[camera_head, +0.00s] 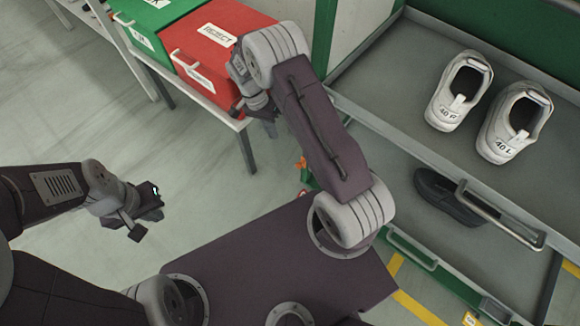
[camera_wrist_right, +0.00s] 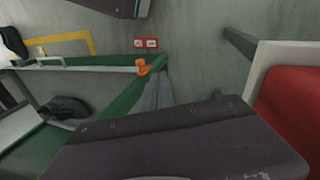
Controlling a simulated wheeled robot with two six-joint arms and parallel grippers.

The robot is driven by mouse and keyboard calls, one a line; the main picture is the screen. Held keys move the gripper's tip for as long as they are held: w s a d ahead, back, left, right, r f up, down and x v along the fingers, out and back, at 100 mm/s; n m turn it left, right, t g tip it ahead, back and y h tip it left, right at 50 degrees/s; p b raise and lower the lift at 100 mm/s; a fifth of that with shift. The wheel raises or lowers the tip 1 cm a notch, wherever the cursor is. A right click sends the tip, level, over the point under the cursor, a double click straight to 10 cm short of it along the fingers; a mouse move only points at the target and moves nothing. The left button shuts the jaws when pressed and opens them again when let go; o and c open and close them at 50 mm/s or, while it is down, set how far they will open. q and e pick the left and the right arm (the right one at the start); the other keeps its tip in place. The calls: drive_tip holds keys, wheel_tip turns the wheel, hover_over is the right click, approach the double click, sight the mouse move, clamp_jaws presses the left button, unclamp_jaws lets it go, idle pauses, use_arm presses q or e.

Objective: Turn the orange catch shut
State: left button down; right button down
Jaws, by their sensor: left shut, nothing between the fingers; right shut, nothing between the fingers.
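The orange catch (camera_head: 300,162) is small in the head view, partly hidden behind my right arm. In the right wrist view the orange catch (camera_wrist_right: 143,67) sits at the corner of a green frame, at the end of a pale rail. I cannot tell which way it is turned. My right gripper (camera_head: 268,112) is shut and empty beside the red box, up and left of the catch and apart from it. My left gripper (camera_head: 150,206) is shut and empty over open floor, well left of the catch.
A red reject box (camera_head: 207,48) and a green box (camera_head: 150,18) stand on a table at the upper left. White shoes (camera_head: 512,122) stand on the grey upper tray at right; a dark shoe (camera_head: 447,197) lies below. Floor at left is clear.

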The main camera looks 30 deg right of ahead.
use_arm(q)
drive_tip(key=shift+f, duration=0.4)
use_arm(e)
drive_tip(key=shift+w+f, duration=0.15)
drive_tip(key=shift+f, duration=0.6)
